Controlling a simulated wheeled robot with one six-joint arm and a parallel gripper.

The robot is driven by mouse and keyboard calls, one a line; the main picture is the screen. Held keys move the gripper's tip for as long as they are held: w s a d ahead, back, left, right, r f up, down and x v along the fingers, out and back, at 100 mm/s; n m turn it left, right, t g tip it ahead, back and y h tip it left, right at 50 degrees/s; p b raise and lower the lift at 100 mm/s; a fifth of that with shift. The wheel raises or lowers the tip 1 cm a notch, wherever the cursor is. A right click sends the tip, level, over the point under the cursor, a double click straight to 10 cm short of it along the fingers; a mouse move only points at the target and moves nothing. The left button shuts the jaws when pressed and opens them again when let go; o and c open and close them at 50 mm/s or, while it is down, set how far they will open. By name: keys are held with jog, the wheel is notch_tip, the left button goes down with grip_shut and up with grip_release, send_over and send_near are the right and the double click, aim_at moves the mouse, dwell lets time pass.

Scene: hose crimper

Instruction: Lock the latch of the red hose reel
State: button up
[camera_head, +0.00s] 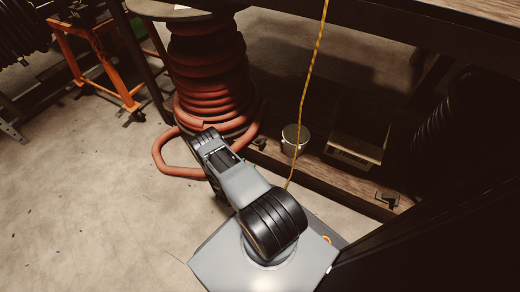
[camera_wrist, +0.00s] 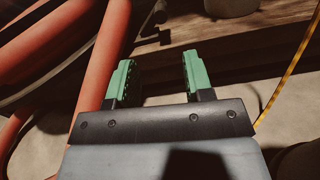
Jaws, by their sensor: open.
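The red hose reel (camera_head: 207,65) stands at the upper middle of the head view, with thick red hose wound in stacked coils and a loose loop on the floor at its left. Red hose (camera_wrist: 103,60) also runs along the left side of the wrist view. My gripper (camera_wrist: 157,62) has two green fingers apart with nothing between them. It is low beside the reel, just right of the hose in the wrist view. My arm hides its fingers in the head view. A small dark part (camera_wrist: 162,35) shows beyond the fingers; I cannot tell whether it is the latch.
A wooden lower shelf (camera_head: 335,170) runs right of the reel and carries a metal can (camera_head: 294,140) and an open box (camera_head: 354,146). A yellow cord (camera_head: 309,75) hangs in front. An orange stand (camera_head: 105,75) is at the upper left. The floor at left is clear.

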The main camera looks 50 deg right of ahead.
aim_at(261, 146)
jog(key=b+x, duration=0.3)
jog(key=x, duration=0.9)
jog(key=shift+d, duration=0.35)
jog(key=shift+c, duration=0.5)
